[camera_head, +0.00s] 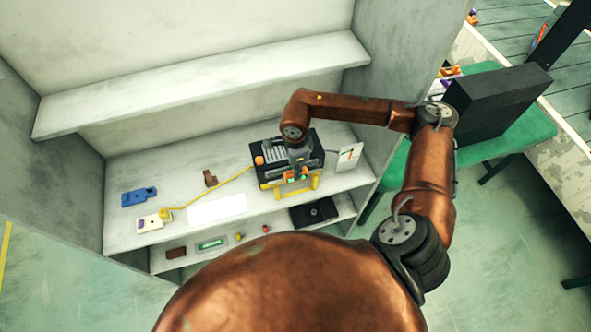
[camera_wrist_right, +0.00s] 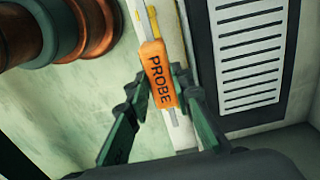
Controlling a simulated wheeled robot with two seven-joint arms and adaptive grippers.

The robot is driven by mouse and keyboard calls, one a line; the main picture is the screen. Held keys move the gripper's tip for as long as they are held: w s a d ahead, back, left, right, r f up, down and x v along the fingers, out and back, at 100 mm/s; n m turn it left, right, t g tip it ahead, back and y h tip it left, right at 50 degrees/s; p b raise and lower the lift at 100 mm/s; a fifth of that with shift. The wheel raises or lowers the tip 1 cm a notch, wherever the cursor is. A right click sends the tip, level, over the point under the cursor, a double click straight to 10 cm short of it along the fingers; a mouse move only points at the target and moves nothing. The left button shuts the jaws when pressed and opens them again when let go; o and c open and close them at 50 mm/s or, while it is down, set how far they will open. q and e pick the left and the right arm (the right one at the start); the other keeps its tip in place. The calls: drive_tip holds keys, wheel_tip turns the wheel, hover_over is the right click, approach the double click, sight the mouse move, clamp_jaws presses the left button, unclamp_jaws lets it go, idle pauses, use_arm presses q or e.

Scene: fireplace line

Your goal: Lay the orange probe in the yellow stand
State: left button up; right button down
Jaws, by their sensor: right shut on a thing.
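The orange probe (camera_wrist_right: 159,72), lettered PROBE, sits between the two dark green fingers of my right gripper (camera_wrist_right: 155,88) in the right wrist view. A thin metal rod sticks out at its lower end. In the head view my right gripper (camera_head: 297,172) is at the front of a black device, just above the yellow stand (camera_head: 314,185), with small orange parts showing around it. The gripper hides part of the stand, and I cannot tell whether the probe touches it. My left gripper is not in view.
The black device (camera_head: 318,149) with a slatted panel stands behind the stand, a small white card (camera_head: 349,157) to its right. A blue item (camera_head: 139,196) and a brown block (camera_head: 210,178) stand on the shelf. A lower shelf holds small items.

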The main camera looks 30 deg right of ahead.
drive_tip(key=shift+f+b, duration=1.55)
drive_tip(key=shift+f, duration=0.1)
drive_tip(key=c, duration=1.6)
unclamp_jaws()
drive_tip(key=shift+r+p, duration=1.1)
drive_tip(key=shift+r, duration=1.45)
